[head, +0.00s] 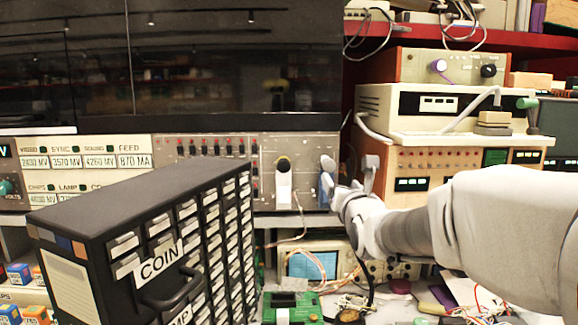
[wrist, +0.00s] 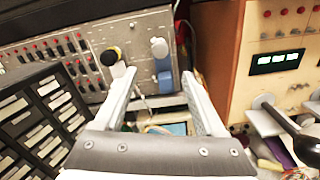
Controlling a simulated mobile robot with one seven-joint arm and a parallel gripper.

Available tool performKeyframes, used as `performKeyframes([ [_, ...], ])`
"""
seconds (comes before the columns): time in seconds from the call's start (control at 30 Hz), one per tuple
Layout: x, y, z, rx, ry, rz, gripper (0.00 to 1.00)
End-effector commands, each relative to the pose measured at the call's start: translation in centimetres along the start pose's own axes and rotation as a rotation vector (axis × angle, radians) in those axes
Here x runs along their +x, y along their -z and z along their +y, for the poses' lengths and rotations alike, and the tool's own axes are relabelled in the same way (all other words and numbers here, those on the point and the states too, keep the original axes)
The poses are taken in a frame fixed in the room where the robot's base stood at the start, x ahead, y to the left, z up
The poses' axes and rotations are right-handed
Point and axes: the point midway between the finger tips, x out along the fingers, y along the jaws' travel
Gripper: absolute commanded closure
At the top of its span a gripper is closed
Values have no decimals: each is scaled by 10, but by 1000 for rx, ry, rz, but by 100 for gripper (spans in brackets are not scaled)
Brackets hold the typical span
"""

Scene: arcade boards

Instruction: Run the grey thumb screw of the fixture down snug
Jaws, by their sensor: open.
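A round grey thumb screw (wrist: 158,47) shows in the wrist view on the grey panel, just above a blue block (wrist: 164,79) of the fixture. In the head view the grey screw (head: 327,164) is small and close to my gripper's near side, so its detail is hard to tell. My gripper (wrist: 158,76) is open and empty. Its two pale fingers point toward the panel, and the screw appears between and beyond their tips, apart from them. In the head view my gripper (head: 350,176) is in front of the panel's right end. How far the screw stands out cannot be told.
A black-and-yellow knob over a white block (head: 284,188) sits left of the screw. The black coin drawer cabinet (head: 140,205) stands at front left. Stacked instruments (head: 450,160) stand to the right. Cables, a green board (head: 292,303) and a small scope (head: 312,264) lie below.

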Motion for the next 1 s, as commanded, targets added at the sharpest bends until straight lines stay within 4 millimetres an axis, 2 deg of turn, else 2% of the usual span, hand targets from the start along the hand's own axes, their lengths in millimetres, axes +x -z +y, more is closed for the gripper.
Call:
performKeyframes([
  [0.1, 21, 0, 0, -1, 1, 2, 28],
  [0.7, 116, -1, -1, 1, 2, 2, 28],
  [1.0, 138, 0, 0, 2, 1, 1, 28],
])
